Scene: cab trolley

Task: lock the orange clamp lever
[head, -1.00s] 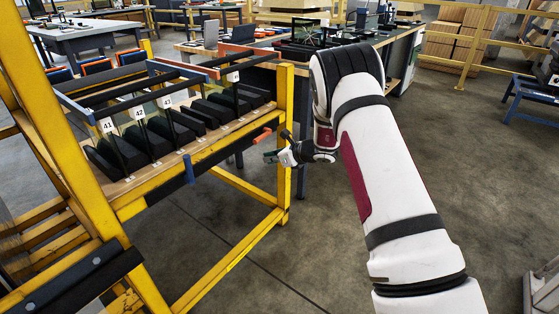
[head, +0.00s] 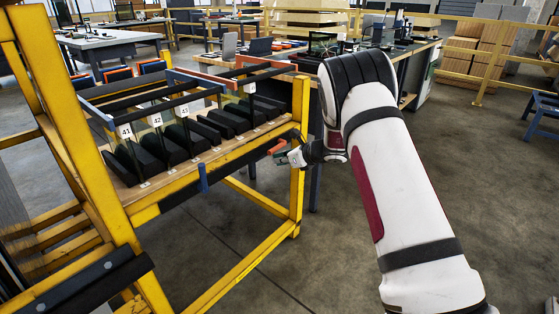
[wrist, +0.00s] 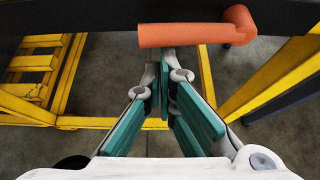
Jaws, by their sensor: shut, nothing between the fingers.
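The orange clamp lever (head: 277,147) sits on the dark rail at the front of the yellow trolley, near its right front post. In the wrist view the lever (wrist: 190,34) lies across the top, with its thicker rounded end at the right, against the dark bar. My gripper (head: 283,157) is just below and beside the lever in the head view. In the wrist view my gripper (wrist: 165,75) has its teal-padded fingers shut, empty, pointing toward the lever's underside from below. A small gap seems to show between fingertips and lever; contact cannot be told.
The trolley's yellow post (head: 299,150) stands close to the right of the lever. Black angled slots (head: 165,150) with numbered tags fill the trolley top. A blue clip (head: 202,178) sits on the front rail. The floor in front is clear.

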